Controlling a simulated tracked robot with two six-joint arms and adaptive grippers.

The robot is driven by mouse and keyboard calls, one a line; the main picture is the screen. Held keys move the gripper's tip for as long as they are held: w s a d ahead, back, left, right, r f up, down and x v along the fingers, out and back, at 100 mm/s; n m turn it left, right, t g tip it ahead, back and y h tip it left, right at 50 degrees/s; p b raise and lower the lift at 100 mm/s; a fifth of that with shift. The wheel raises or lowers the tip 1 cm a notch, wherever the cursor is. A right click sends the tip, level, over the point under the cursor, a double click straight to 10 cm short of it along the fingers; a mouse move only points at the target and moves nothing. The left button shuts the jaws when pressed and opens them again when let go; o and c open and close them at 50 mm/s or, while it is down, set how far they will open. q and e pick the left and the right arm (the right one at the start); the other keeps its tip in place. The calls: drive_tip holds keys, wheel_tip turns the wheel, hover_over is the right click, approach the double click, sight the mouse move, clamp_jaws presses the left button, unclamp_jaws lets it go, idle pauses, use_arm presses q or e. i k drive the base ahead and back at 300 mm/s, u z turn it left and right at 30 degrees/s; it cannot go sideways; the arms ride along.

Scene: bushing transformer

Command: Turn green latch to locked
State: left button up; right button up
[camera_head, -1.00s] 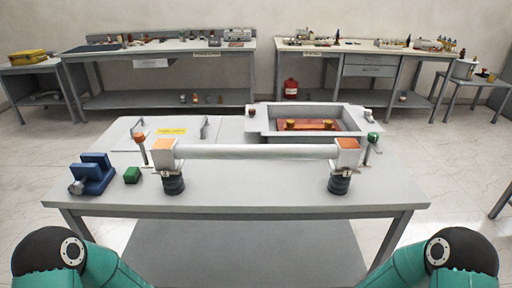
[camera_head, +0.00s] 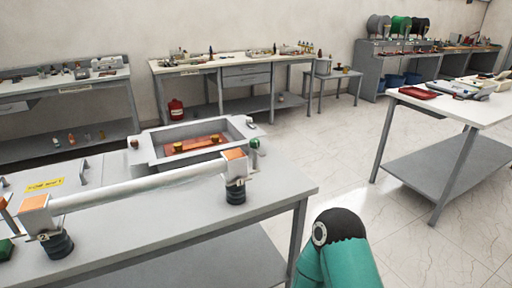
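A small green knob (camera_head: 255,144), which may be the green latch, stands at the right end of the assembly on the near table. It is beside the right orange-topped bracket (camera_head: 235,160) and the grey open box (camera_head: 190,143). Its locked or unlocked state is too small to tell. A green block (camera_head: 6,250) is partly cut off at the left edge. Neither gripper is in view; only a teal link of my own arm shows at the bottom.
A long white bar (camera_head: 140,188) spans two brackets on dark round supports on the near table (camera_head: 170,232). Another table (camera_head: 480,108) with a red tray (camera_head: 418,93) stands at the right. Clear floor lies between them. Benches line the back wall.

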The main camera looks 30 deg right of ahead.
sight(254, 143)
drive_tip(key=u, duration=1.45)
drive_tip(key=i, duration=0.1)
drive_tip(key=z, duration=2.8)
drive_tip(key=i, duration=0.1)
drive_tip(key=z, duration=0.45)
drive_tip(key=i, duration=0.75)
drive_tip(key=u, duration=3.45)
drive_tip(key=k, duration=0.1)
drive_tip(key=z, duration=1.7)
